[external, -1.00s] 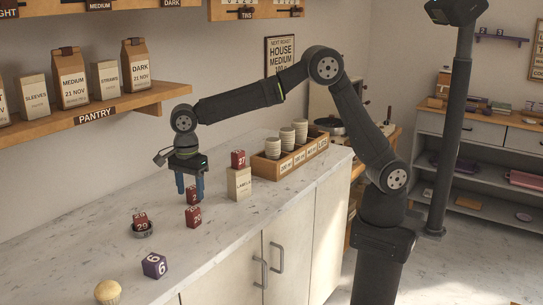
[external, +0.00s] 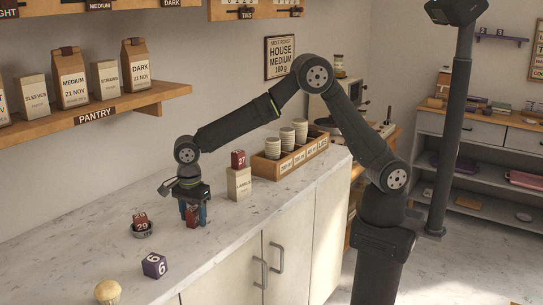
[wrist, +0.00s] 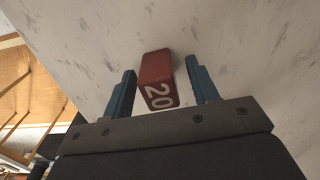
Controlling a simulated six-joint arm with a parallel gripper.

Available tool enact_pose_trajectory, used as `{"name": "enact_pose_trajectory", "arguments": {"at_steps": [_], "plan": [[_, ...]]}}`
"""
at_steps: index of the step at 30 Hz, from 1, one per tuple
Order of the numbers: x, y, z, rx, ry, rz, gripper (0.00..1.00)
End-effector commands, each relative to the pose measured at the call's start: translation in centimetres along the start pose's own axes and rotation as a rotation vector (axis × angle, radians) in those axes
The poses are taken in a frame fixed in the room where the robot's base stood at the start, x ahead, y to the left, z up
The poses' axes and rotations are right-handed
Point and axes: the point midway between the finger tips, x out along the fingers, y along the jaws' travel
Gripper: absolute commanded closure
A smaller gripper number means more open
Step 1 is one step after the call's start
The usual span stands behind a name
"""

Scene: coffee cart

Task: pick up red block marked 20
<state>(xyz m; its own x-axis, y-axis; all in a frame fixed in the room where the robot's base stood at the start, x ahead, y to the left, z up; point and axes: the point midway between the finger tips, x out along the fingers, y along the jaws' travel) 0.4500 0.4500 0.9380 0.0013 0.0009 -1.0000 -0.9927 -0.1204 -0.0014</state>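The red block marked 20 (wrist: 158,94) shows between my two blue fingers in the wrist view, its white number toward the camera. My gripper (wrist: 160,78) is open around it, with a gap on both sides, wider on the right. In the external view my gripper (external: 193,214) is low over the counter, its fingers on either side of the red block (external: 192,220). The hand hides the block's upper part there.
On the counter (external: 235,222), a red block marked 29 (external: 141,220) sits in a small round dish to the left. A purple block (external: 154,265) and a muffin (external: 107,292) are nearer. A red block marked 27 (external: 238,159) tops a labels box (external: 239,183) at right.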

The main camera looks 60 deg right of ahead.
Motion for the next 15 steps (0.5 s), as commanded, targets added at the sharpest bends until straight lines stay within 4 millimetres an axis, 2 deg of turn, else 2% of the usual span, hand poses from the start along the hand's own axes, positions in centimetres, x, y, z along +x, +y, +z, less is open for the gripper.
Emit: {"name": "enact_pose_trajectory", "arguments": {"at_steps": [1,7,15], "plan": [[-0.02,0.00,0.00,0.000,0.000,0.000,0.55],[-0.04,0.00,0.00,0.000,0.000,0.000,0.94],[-0.13,-0.01,0.01,0.000,0.000,0.000,0.94]]}}
